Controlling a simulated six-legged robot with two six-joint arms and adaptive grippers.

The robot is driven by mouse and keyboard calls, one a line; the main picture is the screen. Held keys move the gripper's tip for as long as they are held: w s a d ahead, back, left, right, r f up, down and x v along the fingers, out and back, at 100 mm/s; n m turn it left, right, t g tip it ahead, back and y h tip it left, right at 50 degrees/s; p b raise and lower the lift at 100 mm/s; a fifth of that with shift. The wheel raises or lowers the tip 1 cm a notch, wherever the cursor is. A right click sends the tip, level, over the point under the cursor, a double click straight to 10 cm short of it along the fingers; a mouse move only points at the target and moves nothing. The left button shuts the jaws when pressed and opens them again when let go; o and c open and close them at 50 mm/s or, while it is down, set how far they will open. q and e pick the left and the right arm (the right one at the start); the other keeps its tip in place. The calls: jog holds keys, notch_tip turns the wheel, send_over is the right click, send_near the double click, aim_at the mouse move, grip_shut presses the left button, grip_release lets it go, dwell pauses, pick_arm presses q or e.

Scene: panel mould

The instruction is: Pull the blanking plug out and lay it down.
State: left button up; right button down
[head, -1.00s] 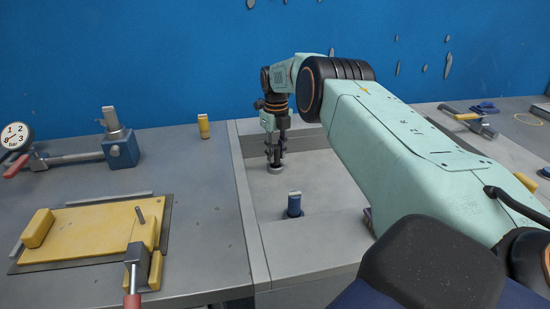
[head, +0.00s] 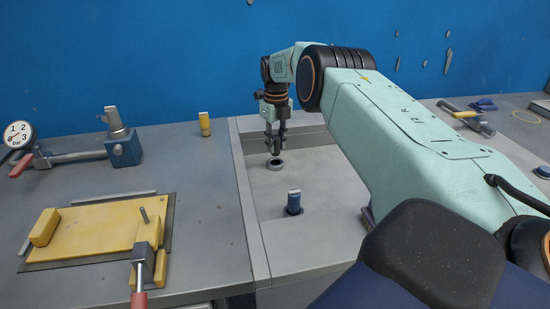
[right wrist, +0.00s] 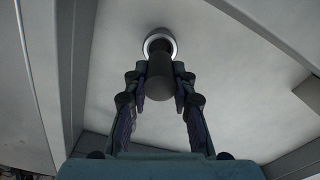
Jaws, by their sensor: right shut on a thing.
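The blanking plug (right wrist: 158,82) is a dark grey cylinder between the fingertips of my right gripper in the right wrist view. My right gripper (head: 276,151) is shut on it, pointing down, just above a round grey ring (head: 275,165) in the sunken pale tray. The ring's dark opening shows in the head view. In the right wrist view the ring (right wrist: 160,36) lies beyond the plug's far end, and I cannot tell exactly how far apart they are. My left gripper is not in view.
A blue peg with a pale top (head: 294,202) stands in the tray (head: 330,180). A yellow mould panel (head: 90,235) with clamps lies at the left. A gauge (head: 18,134), blue block (head: 124,149) and yellow piece (head: 204,124) stand behind.

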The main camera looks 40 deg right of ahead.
aim_at(276, 138)
jog(key=shift+r, duration=0.1)
notch_tip(276, 138, up, 4)
jog(key=p, duration=0.4)
